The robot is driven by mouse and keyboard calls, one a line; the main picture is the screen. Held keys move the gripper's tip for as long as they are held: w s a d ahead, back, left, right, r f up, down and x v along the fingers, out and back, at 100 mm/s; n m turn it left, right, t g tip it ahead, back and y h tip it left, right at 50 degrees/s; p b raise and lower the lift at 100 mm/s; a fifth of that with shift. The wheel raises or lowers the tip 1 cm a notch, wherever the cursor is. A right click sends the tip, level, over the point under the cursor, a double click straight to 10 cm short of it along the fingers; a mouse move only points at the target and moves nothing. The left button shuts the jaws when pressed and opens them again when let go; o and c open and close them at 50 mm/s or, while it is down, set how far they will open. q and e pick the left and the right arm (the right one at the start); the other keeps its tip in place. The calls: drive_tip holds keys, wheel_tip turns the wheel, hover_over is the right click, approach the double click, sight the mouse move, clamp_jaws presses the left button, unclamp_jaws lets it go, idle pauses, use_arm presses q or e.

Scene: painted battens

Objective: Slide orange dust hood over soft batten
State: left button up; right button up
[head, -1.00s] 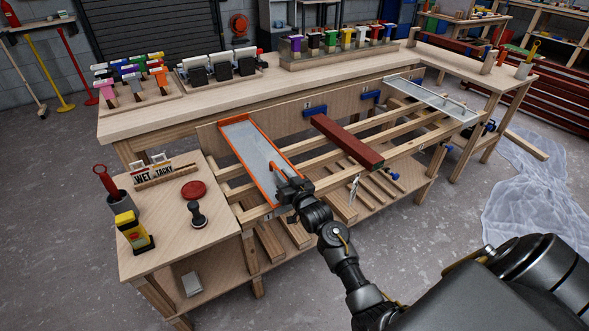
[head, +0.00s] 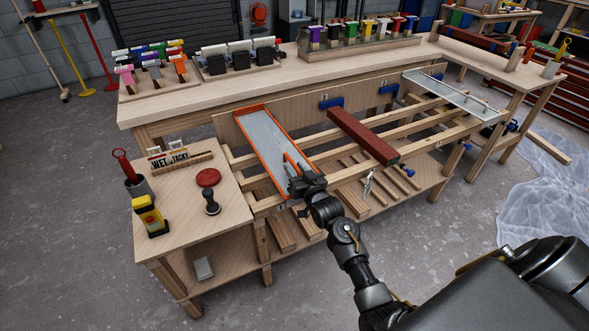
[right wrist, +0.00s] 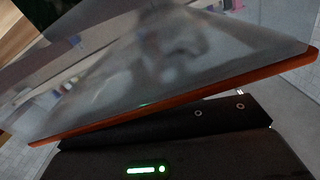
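The orange dust hood (head: 262,138), a long grey sheet with an orange rim, lies across the wooden rails left of centre in the head view. One dark red batten (head: 362,135) lies across the rails to its right, apart from it and uncovered; I cannot tell whether it is soft. My right gripper (head: 303,184) is at the hood's near right end. In the right wrist view the hood's grey face and orange edge (right wrist: 180,96) pass close above the gripper's dark body. The fingertips are hidden there, so their grip is unclear. My left gripper is out of view.
A second hood with a pale rim (head: 452,97) lies on the rails at right. The left side table holds a "WET/TACKY" sign rack (head: 180,160), red disc (head: 208,177), black stamp (head: 211,203) and yellow device (head: 148,215). Rail space between hood and red batten is free.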

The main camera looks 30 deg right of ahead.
drive_tip(key=s, duration=1)
drive_tip(key=shift+a, duration=0.3)
drive_tip(key=shift+s, duration=0.1)
